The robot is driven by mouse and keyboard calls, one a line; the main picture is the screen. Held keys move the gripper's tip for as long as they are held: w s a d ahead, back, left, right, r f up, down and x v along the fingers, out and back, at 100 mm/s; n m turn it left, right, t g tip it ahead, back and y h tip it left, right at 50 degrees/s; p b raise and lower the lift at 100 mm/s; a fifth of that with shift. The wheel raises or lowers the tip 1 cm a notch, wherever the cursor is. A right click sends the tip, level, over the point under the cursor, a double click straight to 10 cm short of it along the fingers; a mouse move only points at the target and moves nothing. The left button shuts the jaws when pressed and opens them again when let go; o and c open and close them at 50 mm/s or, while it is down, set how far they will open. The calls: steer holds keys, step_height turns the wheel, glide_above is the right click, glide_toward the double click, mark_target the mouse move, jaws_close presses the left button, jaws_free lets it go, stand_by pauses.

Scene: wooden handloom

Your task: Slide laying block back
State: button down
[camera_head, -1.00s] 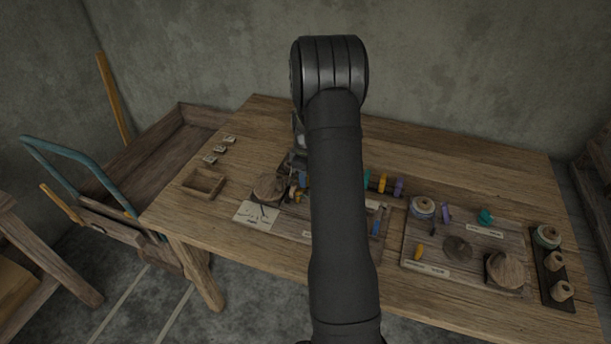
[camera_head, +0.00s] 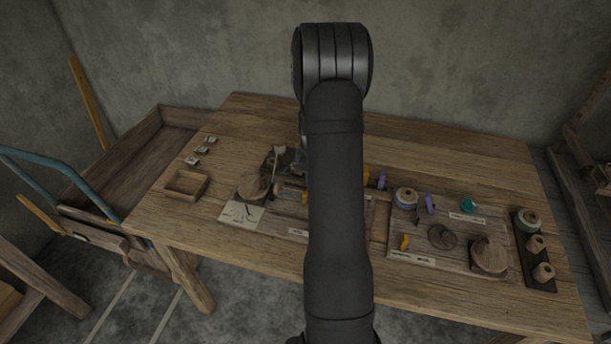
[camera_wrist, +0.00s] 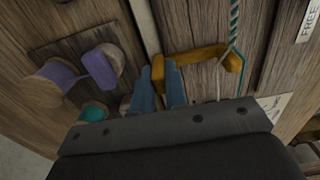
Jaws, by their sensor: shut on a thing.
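In the wrist view my gripper (camera_wrist: 163,72) has its two blue-grey fingers close together at the left end of an orange-yellow wooden piece (camera_wrist: 205,54), which I take to be the laying block. The piece is a short bar with bent ends, lying over a plank-like wooden surface. A twisted teal cord (camera_wrist: 233,40) runs down past its right end. The contact between the fingertips and the piece is small and partly hidden by the fingers. In the head view my arm hides the gripper tip and most of the work spot.
In the wrist view a spool with purple thread (camera_wrist: 60,82) and a teal piece (camera_wrist: 93,112) lie left of the fingers. In the head view the wooden table (camera_head: 450,155) holds a small open box (camera_head: 181,194), a round wooden disc (camera_head: 252,187) and a spool rack (camera_head: 535,262). The table's back is clear.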

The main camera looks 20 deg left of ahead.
steer(key=shift+d, duration=0.3)
steer(key=c, duration=1.4)
jaws_free()
steer(key=shift+c, duration=0.2)
steer(key=shift+r, duration=0.25)
step_height(320, 180, up, 17)
steer(key=shift+f, duration=0.1)
